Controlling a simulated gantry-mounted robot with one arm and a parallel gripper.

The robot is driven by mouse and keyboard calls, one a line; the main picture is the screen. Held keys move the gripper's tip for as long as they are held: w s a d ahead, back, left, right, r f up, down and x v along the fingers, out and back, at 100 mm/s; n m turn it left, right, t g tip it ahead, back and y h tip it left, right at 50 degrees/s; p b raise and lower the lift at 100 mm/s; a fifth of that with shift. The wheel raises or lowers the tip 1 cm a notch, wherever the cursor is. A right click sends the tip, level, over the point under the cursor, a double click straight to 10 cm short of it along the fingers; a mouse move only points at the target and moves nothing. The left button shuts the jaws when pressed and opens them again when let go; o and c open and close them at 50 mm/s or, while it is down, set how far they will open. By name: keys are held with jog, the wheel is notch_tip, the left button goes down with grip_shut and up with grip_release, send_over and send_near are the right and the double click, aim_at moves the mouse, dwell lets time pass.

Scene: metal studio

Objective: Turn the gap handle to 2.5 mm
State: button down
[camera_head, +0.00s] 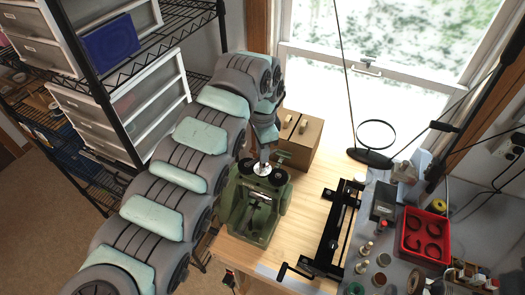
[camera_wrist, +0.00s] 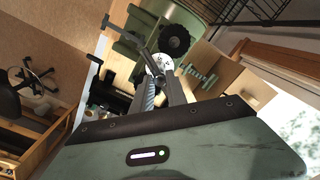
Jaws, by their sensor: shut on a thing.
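The green rolling mill (camera_head: 257,205) stands on the wooden bench, with two dark round knobs on top. It also shows in the wrist view (camera_wrist: 128,48), with a black toothed knob (camera_wrist: 173,40) and a white dial (camera_wrist: 158,65) with dark marks. My gripper (camera_head: 265,151) reaches down to the mill's top from above. In the wrist view my gripper (camera_wrist: 161,80) is shut on the gap handle at the dial, and its fingers hide most of the held part. A pale green bar (camera_head: 283,155) sticks out beside my gripper. I cannot read the dial's setting.
A brown box (camera_head: 302,140) stands close behind the mill. A black long-framed tool (camera_head: 335,230) lies to its right, then a red tray (camera_head: 424,235) among small jars. A lamp base (camera_head: 370,157) stands at the back. Shelving (camera_head: 110,95) is at left, beyond my arm.

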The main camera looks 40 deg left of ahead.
jog(key=b, duration=0.3)
jog(key=shift+f+m, duration=0.4)
jog(key=shift+r+m+b, duration=0.2)
jog(key=shift+m+b, duration=0.2)
jog(key=shift+b, duration=0.85)
jog(key=shift+r, duration=0.2)
jog(key=c, duration=1.2)
grip_release()
jog(key=shift+c, duration=0.2)
